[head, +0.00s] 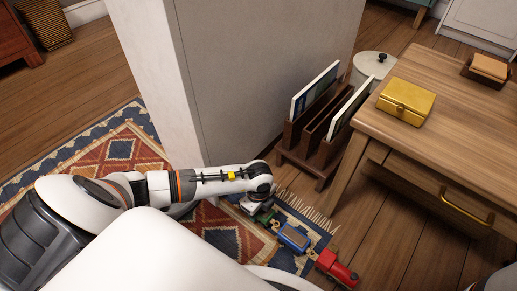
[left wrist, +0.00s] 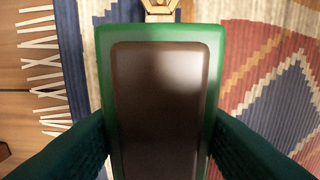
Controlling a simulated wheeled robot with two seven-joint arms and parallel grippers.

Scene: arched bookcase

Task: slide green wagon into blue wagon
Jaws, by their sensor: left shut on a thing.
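The green wagon (head: 265,217) is on the patterned rug in the head view, partly hidden by my left gripper (head: 254,207). In the left wrist view, the green wagon (left wrist: 102,60) has a dark brown inside and a wooden coupling piece (left wrist: 160,8) at its top end. My left fingers (left wrist: 160,140) are shut on its two sides. The blue wagon (head: 293,238) stands on the rug just to the lower right of the green one. Whether the two touch is too small to tell. My right gripper is not in view.
A red engine (head: 337,268) stands beyond the blue wagon near the rug (head: 225,240) edge. A wooden rack (head: 313,140) with flat books, a grey panel (head: 240,80) and a wooden table (head: 455,105) stand behind. Bare floor lies at the right.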

